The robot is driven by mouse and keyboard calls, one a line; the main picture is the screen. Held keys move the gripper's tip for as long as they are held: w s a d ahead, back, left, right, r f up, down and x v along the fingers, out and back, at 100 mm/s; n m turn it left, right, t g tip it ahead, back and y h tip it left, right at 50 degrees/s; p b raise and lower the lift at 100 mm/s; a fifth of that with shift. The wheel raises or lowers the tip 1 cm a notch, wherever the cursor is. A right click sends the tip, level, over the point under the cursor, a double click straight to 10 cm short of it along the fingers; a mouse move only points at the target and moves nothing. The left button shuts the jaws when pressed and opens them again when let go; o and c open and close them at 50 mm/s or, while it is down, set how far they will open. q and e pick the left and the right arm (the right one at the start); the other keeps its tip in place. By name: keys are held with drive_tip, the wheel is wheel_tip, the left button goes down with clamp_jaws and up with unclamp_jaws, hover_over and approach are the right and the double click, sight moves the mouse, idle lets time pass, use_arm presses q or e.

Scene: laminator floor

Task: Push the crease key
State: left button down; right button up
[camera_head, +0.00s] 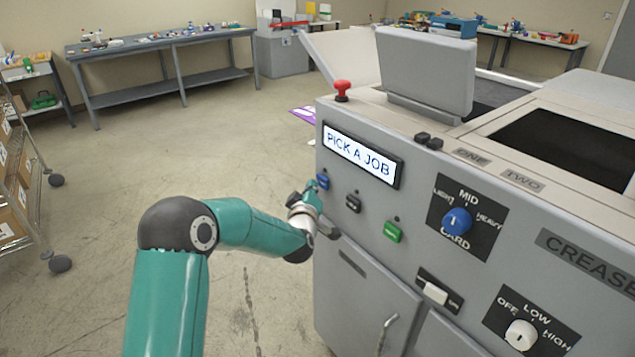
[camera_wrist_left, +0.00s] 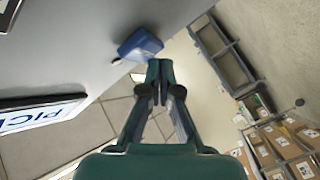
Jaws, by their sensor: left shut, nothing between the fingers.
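On the laminator's grey front, below the lit display (camera_head: 359,158) reading "PICK A JOB", sit a blue key (camera_head: 323,181), a black key (camera_head: 353,203) and a green key (camera_head: 392,232). Their labels are too small to read, so I cannot tell which is the crease key. My left gripper (camera_head: 311,191) is shut and empty, close beside the blue key. In the left wrist view, the shut fingertips (camera_wrist_left: 160,66) are just below the blue key (camera_wrist_left: 139,45); I cannot tell whether they touch. My right gripper is out of view.
A "CREASE" label (camera_head: 588,261) is at the right of the panel. Also there are a blue CARD knob (camera_head: 457,221), a white knob (camera_head: 521,334) and a white rocker switch (camera_head: 435,293). A red button (camera_head: 342,90) stands on top. Open floor lies left.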

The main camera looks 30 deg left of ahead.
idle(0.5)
use_arm(q)
drive_tip(key=shift+w+d+r+b, duration=0.1)
drive_tip(key=shift+w+d+b, duration=0.1)
drive_tip(key=shift+b, duration=0.2)
drive_tip(key=shift+w+d, duration=0.1)
drive_tip(key=shift+w, duration=0.2)
idle(0.6)
drive_tip(key=shift+s+a+b, duration=0.3)
drive_tip(key=shift+s+b, duration=0.4)
drive_tip(key=shift+b, duration=0.15)
